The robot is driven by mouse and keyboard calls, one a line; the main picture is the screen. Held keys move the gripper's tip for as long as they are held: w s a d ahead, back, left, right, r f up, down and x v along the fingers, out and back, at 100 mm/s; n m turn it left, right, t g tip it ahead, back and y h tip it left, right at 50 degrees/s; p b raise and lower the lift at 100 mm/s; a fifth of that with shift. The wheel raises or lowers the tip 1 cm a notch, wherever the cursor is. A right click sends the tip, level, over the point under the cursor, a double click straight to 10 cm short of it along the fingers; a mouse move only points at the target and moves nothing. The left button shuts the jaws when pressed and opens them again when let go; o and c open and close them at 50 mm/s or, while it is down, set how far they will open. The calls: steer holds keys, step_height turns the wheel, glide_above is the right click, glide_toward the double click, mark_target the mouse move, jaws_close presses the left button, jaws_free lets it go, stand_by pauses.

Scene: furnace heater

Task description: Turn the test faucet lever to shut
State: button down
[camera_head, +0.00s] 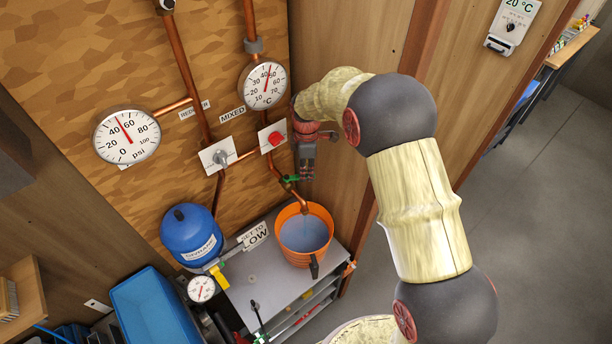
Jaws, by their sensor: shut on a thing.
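The test faucet (292,188) is at the lower end of a copper pipe, above an orange bucket (306,262) holding bluish water. Its small green lever (290,179) sticks out to the left of my fingertips. My gripper (307,177) points down beside the pipe, with its fingers shut on the lever. The fingers hide the lever's right end, and the exact contact is too small to make out.
The bucket stands on a grey metal cart (262,285). A red knob (275,139) and copper pipes are close left of my gripper. Gauges (263,85) hang on the wooden wall. A blue tank (191,235) is at left. Open floor (530,220) lies right.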

steer(key=shift+w+n, duration=0.25)
steer(key=shift+n, duration=0.15)
steer(key=c, duration=1.8)
jaws_free()
steer(key=shift+o, duration=0.2)
step_height(320, 180, up, 12)
